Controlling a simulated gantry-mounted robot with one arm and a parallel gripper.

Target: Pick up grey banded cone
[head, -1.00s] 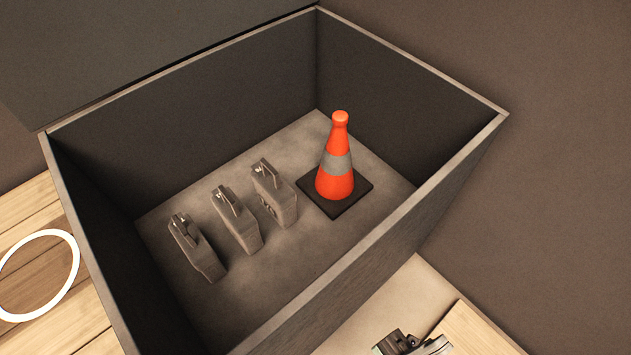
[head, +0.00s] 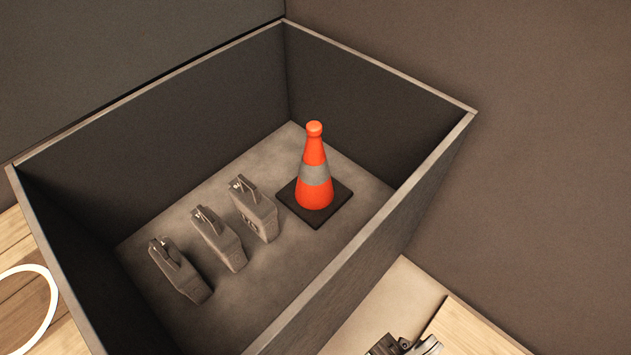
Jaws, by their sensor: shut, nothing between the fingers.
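The grey banded cone (head: 315,175) is orange with one grey band and a square black base. It stands upright on the floor of a deep dark box (head: 375,262), near the box's right corner. My gripper (head: 405,344) shows only in part at the bottom edge of the head view, outside the box and well apart from the cone. Its fingers are shut with nothing seen between them. The rest of it is cut off by the picture edge.
Several grey blocks with handles, such as the nearest to the cone (head: 254,210), stand in a row left of the cone. The box's high walls surround them all. A white ring (head: 50,300) lies on wooden boards at the left. Box floor in front of the cone is clear.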

